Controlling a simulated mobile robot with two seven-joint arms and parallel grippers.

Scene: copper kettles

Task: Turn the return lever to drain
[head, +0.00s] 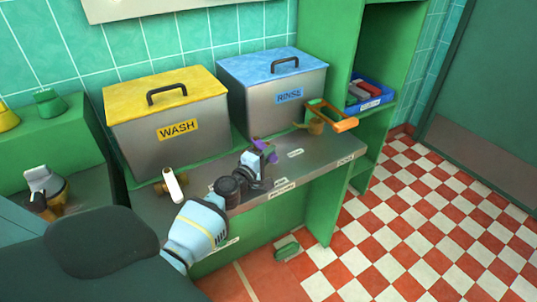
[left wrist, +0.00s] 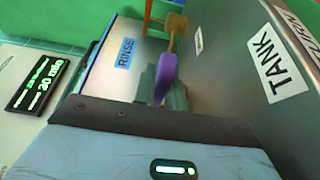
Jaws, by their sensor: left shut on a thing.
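The purple lever handle (head: 265,144) stands at the counter's front middle, below the rinse tank. My left gripper (head: 262,165) is shut on it. In the left wrist view the purple handle (left wrist: 165,76) shows between blurred greenish fingers (left wrist: 172,100). A white label reading TANK (left wrist: 282,65) is on the grey counter, with a cut-off label ending in TURN (left wrist: 297,22) beside it. The lever's base is hidden by my gripper, and I cannot tell which label it points to. My right gripper is not in view.
The wash tank (head: 165,125) with yellow lid and the rinse tank (head: 270,95) with blue lid stand behind. A white-handled brass valve (head: 173,184) is left of my gripper, an orange handle (head: 345,125) right. A blue bin (head: 372,102) sits on a shelf.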

